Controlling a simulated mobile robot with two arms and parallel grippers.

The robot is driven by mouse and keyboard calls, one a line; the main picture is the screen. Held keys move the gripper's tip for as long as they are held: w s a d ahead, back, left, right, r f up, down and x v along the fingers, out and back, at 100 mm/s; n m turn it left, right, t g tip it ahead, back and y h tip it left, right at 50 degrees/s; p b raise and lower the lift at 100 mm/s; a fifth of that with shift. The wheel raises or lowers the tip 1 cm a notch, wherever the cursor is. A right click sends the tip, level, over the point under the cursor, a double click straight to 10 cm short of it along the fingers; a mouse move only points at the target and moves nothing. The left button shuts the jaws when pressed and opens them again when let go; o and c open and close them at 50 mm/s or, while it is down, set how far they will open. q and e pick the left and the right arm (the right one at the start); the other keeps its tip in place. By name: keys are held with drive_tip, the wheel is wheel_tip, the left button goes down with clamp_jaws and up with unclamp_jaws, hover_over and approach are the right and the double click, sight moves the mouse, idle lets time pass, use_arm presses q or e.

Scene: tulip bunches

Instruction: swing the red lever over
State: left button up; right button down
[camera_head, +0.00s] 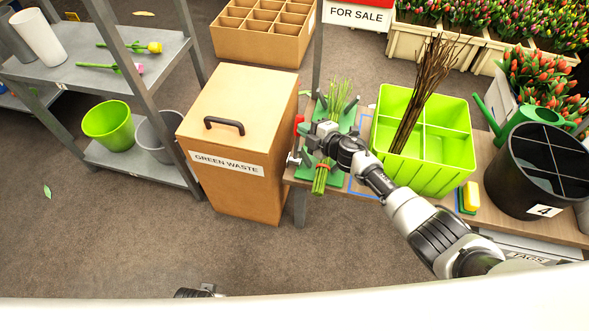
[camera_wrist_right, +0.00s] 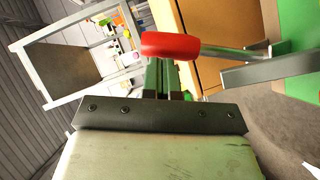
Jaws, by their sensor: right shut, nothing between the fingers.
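The red lever's knob (camera_head: 299,120) shows at the left side of a green stand (camera_head: 336,179) on the bench. In the right wrist view the red knob (camera_wrist_right: 170,45) sits on a metal rod that runs right. My right gripper (camera_head: 306,129) is shut and empty, with its tips right at the knob. The knob hides the fingertips in the wrist view, so I cannot tell whether they touch. A bunch of green stems (camera_head: 321,179) with a red band lies in the stand, partly behind my right arm. A dark piece of my left gripper (camera_head: 200,292) shows at the bottom edge; its fingers are unclear.
The green waste box (camera_head: 238,135) stands just left of the bench. A lime-green divided crate (camera_head: 445,150) with brown twigs is right of the stand. Open floor lies front left.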

drive_tip(key=shift+w+d, duration=0.15)
drive_tip(key=shift+w, duration=0.4)
drive_tip(key=shift+d, duration=0.15)
